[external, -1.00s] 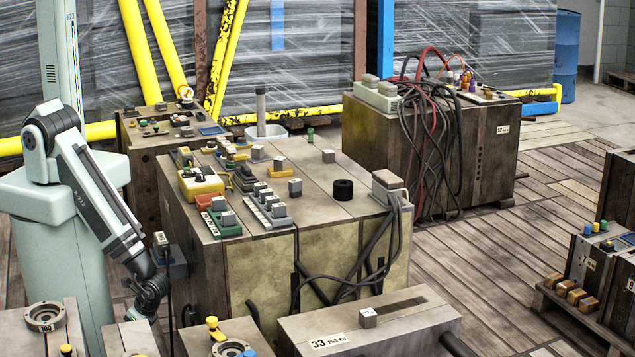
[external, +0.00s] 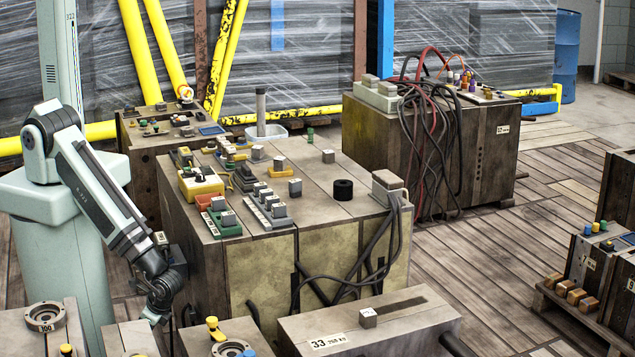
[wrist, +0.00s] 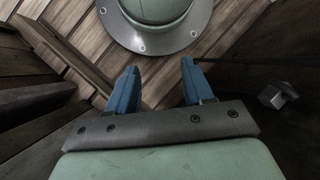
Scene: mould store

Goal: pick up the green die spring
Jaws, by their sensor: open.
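A small green upright cylinder, which looks like the green die spring (external: 310,135), stands near the back edge of the top of the large central mould block (external: 318,217). It is too small to make out coils. My gripper (external: 155,318) hangs low at the left, well below and to the left of that top. In the wrist view my gripper (wrist: 159,82) shows two blue fingers apart with nothing between them. The green cylinder is not in the wrist view.
The central block's top also carries a black ring (external: 343,189), a yellow box (external: 201,184), a green tray (external: 222,223) and several grey-topped clamps. Black cables (external: 375,250) hang down its front right. Lower blocks stand in front, one marked 33 (external: 370,325). Floor boards show at right.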

